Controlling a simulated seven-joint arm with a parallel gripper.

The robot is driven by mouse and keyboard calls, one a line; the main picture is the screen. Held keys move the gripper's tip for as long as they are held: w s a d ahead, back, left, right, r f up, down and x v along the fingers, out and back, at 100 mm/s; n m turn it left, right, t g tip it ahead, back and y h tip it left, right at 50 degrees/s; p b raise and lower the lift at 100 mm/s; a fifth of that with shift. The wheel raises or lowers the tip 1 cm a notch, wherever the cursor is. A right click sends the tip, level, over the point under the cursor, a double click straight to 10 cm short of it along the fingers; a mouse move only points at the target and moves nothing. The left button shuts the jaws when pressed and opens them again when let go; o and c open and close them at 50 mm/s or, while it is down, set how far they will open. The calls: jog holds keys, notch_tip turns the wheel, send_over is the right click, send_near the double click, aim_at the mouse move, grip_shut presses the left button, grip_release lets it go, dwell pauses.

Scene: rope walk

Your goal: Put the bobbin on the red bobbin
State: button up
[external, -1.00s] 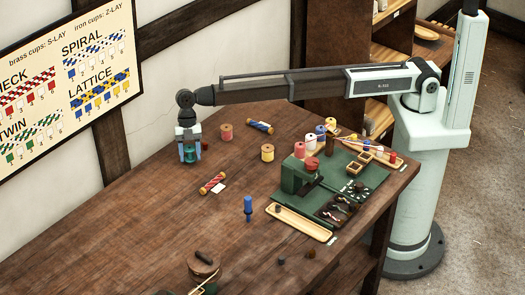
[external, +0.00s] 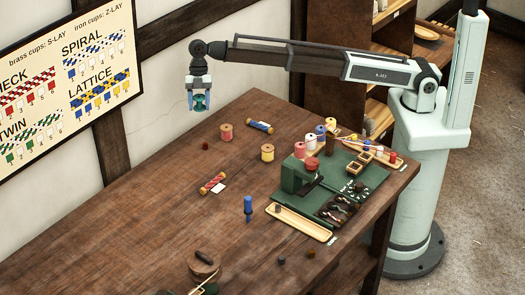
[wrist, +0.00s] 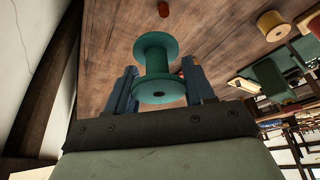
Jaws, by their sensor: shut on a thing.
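My gripper (external: 198,104) is shut on a teal bobbin (external: 200,101) and holds it high above the far left of the table. In the wrist view the teal bobbin (wrist: 157,65) sits between the two blue fingers, its flanges clear of them. A salmon-red bobbin (external: 226,131) stands upright on the table, to the right of and below my gripper in the picture. A small dark red piece (external: 205,146) lies nearer on the table; it also shows in the wrist view (wrist: 163,9). A pinkish-red bobbin (external: 300,150) stands by the green machine.
A yellow bobbin (external: 267,153), a blue-and-red rope-wound bobbin (external: 260,126) and a red-and-white one (external: 213,183) are on the table (external: 150,205). The green machine (external: 300,179) and several more bobbins crowd the right.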

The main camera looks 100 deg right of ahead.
jog(key=n, duration=0.1)
send_over(227, 129)
jog(key=shift+n+g, duration=0.4)
jog(key=shift+n, duration=0.1)
jog(key=shift+f, duration=5)
jog(key=shift+f, duration=0.15)
jog(key=o, duration=1)
jog(key=v, duration=1.2)
jog(key=shift+w, duration=0.1)
